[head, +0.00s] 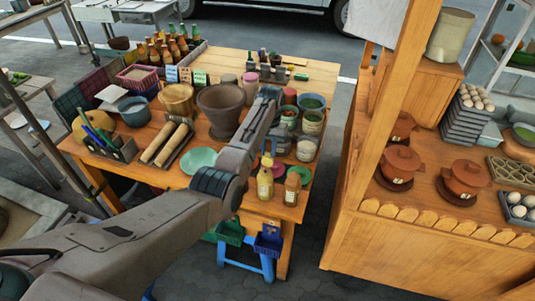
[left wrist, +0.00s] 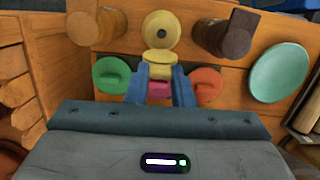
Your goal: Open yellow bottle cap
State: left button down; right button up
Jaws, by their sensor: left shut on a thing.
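The yellow bottle (head: 265,185) stands upright near the front edge of the wooden table. In the left wrist view it is seen from above, a round yellow shape (left wrist: 160,18) with a dark spot in its middle. My left gripper (head: 267,161) is just above and behind the bottle top. In the left wrist view the blue fingers (left wrist: 158,78) are shut on a small yellow piece (left wrist: 160,71), which looks like the cap. It appears apart from the dark mouth. A pink lid (left wrist: 160,89) shows below it. My right gripper is not in view.
A green lid (head: 303,175), a teal plate (head: 201,159), a large clay mortar (head: 221,108) and several jars crowd the table. A wooden counter (head: 440,235) stands to the right.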

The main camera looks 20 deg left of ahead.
pick_arm(q)
jog(key=shift+f+g+b, duration=0.3)
jog(key=shift+g, duration=0.1)
dwell(0.3)
jog(key=c, duration=1.5)
grip_release()
jog(key=shift+o, duration=1.3)
jog(key=shift+w, duration=0.15)
jog(key=shift+r, duration=0.1)
jog(key=b+v, duration=0.3)
jog(key=v, duration=0.7)
jog(key=shift+r, duration=0.35)
